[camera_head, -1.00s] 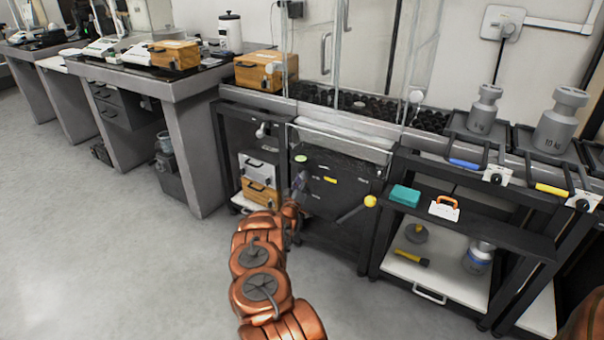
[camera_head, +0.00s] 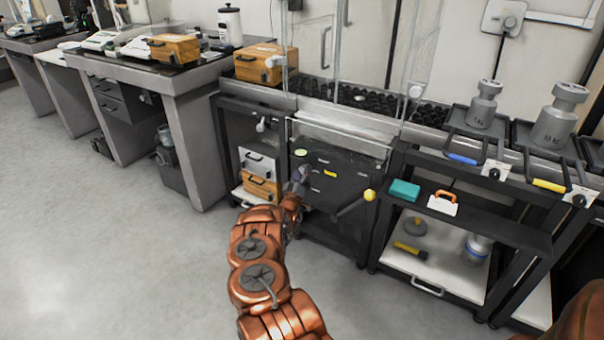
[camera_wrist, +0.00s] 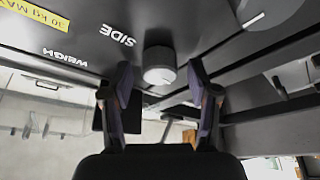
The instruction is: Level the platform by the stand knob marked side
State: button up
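The side knob, a short grey cylinder (camera_wrist: 160,66), shows in the wrist view on the dark panel beside the word SIDE (camera_wrist: 117,35). My gripper (camera_wrist: 160,78) is open, with one finger on each side of the knob in the picture. Whether the fingers touch it I cannot tell. In the head view my gripper (camera_head: 298,180) is at the left part of the dark front panel (camera_head: 335,172) of the weighing stand; the side knob is not clear there. The glass-shielded platform (camera_head: 345,130) is above the panel.
A lever with a yellow ball (camera_head: 369,195) sticks out right of my gripper. Stacked drawer boxes (camera_head: 260,175) stand close on the left. A shelf rack (camera_head: 440,215) is on the right; the floor at left is clear.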

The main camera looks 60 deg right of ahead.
jog(key=shift+a, duration=0.1)
jog(key=v, duration=1.2)
jog(key=shift+r, duration=0.1)
dwell(0.7)
